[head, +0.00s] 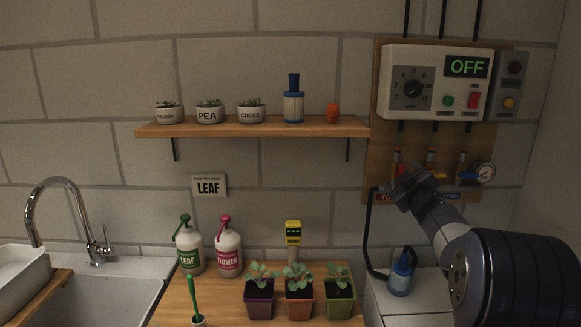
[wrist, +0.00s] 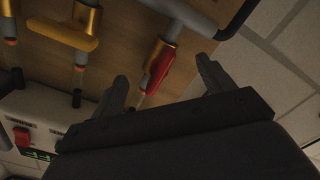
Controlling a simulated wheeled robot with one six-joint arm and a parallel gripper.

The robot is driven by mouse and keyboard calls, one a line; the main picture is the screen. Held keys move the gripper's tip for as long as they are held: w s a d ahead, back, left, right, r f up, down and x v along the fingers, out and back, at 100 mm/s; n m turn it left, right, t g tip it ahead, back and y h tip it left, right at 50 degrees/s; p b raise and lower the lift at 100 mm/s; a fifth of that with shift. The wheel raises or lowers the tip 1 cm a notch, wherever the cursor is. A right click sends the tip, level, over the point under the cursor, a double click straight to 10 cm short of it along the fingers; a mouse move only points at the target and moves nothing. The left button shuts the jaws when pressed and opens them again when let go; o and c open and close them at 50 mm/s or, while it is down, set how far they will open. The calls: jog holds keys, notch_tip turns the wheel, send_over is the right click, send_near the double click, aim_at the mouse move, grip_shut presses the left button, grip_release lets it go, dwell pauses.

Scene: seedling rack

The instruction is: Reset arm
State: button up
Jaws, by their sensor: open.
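My gripper (head: 400,188) is at the wall board on the right, by the lower left valve. In the wrist view, my gripper (wrist: 165,75) has its two dark fingers spread apart. The valve with a red handle (wrist: 158,68) shows between and beyond the fingers. I cannot tell whether the fingers touch it. Nothing is seen held. A valve with a yellow handle (wrist: 62,33) is to the left of the fingers. In the head view, my arm reaches in from the lower right, partly hiding the board's lower edge.
A black hose (head: 367,235) runs down to a blue bottle (head: 400,275). Potted seedlings (head: 299,300), two pump bottles (head: 229,252) and a sink are left. A shelf (head: 290,130) holds pots.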

jog(key=m+p, duration=0.2)
jog(key=m, duration=0.6)
jog(key=shift+d+m, duration=0.1)
jog(key=shift+m, duration=0.2)
jog(key=shift+s, duration=0.1)
